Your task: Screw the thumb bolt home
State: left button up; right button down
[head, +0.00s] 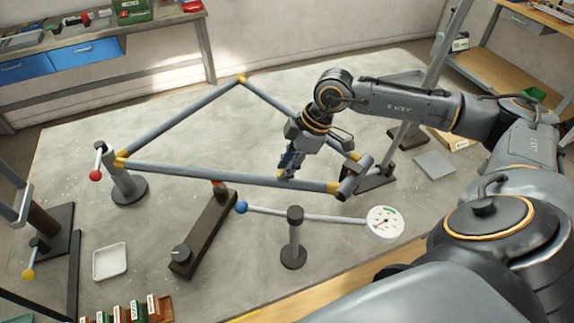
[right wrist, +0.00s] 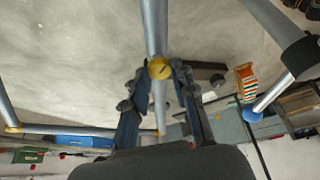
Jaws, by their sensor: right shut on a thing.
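A frame of grey tubes (head: 230,174) with yellow corner joints stands raised above the grey table in the head view. My right gripper (head: 286,171) points down at its near tube, right of the middle. My left gripper is not in view.
A dial gauge (head: 385,223) on a rod with a blue ball (head: 241,207) stands in front of the frame. A dark bar clamp (head: 203,235) lies below the near tube. A white tray (head: 110,261) is at front left. Bare table (head: 340,275) shows near the front.

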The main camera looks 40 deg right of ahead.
jog(key=shift+w+r, duration=0.1)
jog(key=shift+r, duration=0.05)
jog(key=c, duration=1.2)
grip_release()
jog(key=shift+o, duration=0.7)
jog(key=v, duration=1.2)
